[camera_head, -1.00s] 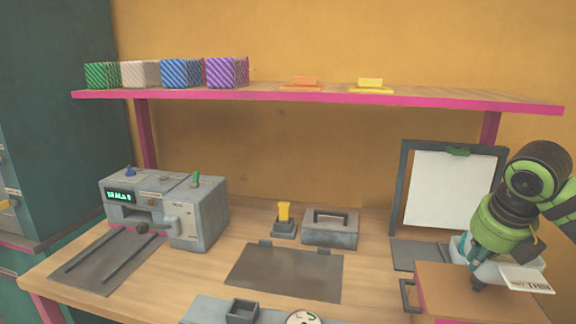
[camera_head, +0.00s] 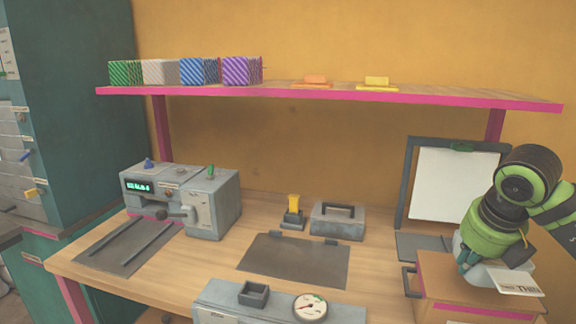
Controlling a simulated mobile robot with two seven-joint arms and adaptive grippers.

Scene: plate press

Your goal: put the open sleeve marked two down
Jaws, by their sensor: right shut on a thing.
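My right gripper (camera_head: 482,268) is at the right edge of the view, above the wooden box with a dark handle (camera_head: 455,287). It is shut on a pale, flat sleeve (camera_head: 516,283) that bears dark printed lettering. The lettering is too small to read fully, so I cannot make out a number two. The fingertips are partly hidden behind the green and grey gripper body. I cannot tell whether the sleeve touches the box top. My left gripper is not in view.
A grey machine with a lit display (camera_head: 181,199) stands at the left of the bench. A dark mat (camera_head: 292,262) lies mid-bench, near a grey handled block (camera_head: 337,221) and a gauge (camera_head: 310,307). A framed white board (camera_head: 441,186) stands behind my right arm. A pink-edged shelf (camera_head: 330,94) runs above.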

